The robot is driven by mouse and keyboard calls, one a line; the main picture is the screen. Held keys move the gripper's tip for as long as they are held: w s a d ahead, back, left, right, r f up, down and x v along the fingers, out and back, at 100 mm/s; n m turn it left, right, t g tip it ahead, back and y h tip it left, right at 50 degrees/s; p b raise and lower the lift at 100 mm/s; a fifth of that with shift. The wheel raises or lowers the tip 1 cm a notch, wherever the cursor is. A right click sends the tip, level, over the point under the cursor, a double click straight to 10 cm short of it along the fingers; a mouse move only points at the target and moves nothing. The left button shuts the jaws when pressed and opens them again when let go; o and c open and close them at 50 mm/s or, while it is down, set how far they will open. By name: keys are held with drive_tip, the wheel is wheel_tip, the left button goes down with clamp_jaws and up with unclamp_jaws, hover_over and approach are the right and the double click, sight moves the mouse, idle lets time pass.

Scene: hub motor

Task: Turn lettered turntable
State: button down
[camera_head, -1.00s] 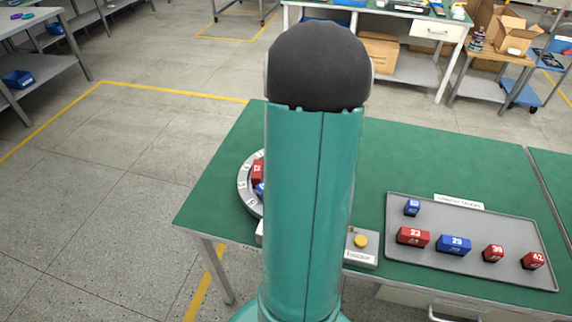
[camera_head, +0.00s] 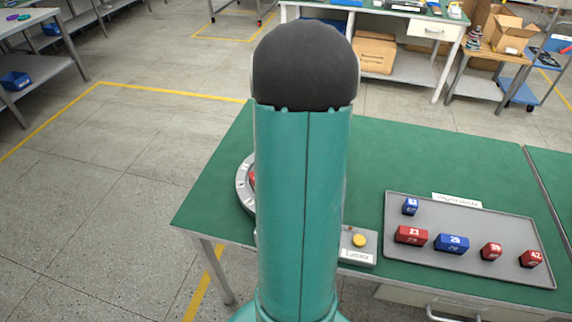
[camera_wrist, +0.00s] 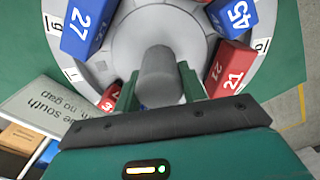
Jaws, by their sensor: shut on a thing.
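The round grey turntable (camera_head: 242,187) with letters on its rim is on the green table, mostly hidden behind my arm in the head view. In the wrist view the turntable (camera_wrist: 195,15) fills the upper part and carries numbered blocks: a blue 27 block (camera_wrist: 88,25), a blue 45 block (camera_wrist: 232,14), a red 21 block (camera_wrist: 231,68) and a partly hidden red block (camera_wrist: 110,98). My gripper (camera_wrist: 160,82) is shut on the grey centre knob (camera_wrist: 157,70), one finger on each side. The head view hides my gripper.
A grey tray (camera_head: 480,208) with several red and blue blocks lies to the right. A small box with a yellow button (camera_head: 359,241) is between arm and tray. A grey sign (camera_wrist: 45,108) is beside the turntable. The table's back (camera_head: 430,150) is clear.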

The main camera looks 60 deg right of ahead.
drive_tip(key=shift+r+n, duration=0.1)
drive_tip(key=shift+n, duration=3.3)
drive_tip(key=c, duration=0.8)
unclamp_jaws()
drive_tip(key=shift+a, duration=0.1)
wheel_tip(320, 180, up, 14)
drive_tip(key=shift+f, duration=0.15)
